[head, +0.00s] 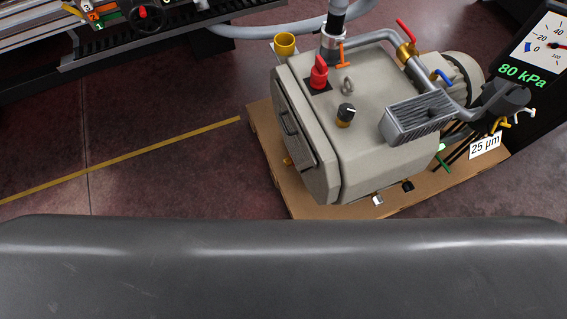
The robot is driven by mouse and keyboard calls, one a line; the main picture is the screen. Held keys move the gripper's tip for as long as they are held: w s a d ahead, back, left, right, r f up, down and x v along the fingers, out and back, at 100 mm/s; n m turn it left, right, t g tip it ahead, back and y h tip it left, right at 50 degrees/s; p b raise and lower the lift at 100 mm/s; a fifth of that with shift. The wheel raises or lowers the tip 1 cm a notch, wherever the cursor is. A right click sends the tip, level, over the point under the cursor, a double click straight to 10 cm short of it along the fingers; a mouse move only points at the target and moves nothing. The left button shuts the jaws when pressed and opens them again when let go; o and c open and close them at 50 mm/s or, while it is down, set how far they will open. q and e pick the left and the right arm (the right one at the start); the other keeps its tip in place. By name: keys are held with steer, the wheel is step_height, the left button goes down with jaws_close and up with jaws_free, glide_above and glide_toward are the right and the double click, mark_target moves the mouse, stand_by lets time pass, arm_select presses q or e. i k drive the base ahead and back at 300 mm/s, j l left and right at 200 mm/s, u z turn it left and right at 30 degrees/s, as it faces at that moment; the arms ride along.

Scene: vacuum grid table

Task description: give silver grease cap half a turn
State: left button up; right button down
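A small silver cap (377,200) shows low at the front of the grey pump housing (380,165), close to the near edge of the wooden board under it. It looks like the silver grease cap, but it is too small to make out any marking. A similar small black cap (408,186) is just to its right. Neither of my grippers is in view, so whether they are open or shut is hidden.
The pump carries a red knob (319,72), a black-topped knob (346,112), a yellow cup (285,43), a finned block (415,117) and pipes with valve handles. A gauge panel (540,50) stands at right. The floor (150,110) at left is clear.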

mark_target(377, 200)
steer(key=z, duration=1.4)
